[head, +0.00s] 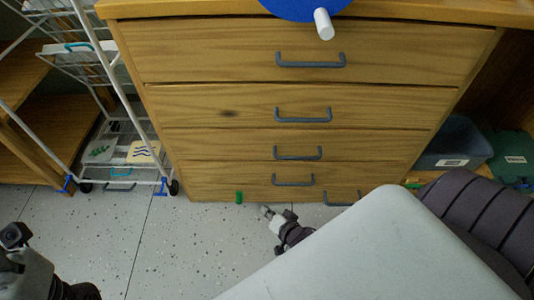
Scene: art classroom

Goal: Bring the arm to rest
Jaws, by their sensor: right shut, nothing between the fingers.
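My right arm comes in from the lower right, its large pale link covering much of the lower right of the head view. My right gripper (266,211) is small in the picture, low over the speckled floor in front of the drawer cabinet. It is shut and holds nothing. Parts of my left arm show in the bottom left corner. The fingers of my left gripper do not show.
A wooden drawer cabinet (190,107) with grey handles stands ahead, its drawers shut. A blue disc (300,8) and white cylinder (324,24) are at its top. A small green cylinder (239,197) is near its base. A white wire cart (93,80) stands left; a grey-blue bin (456,142) right.

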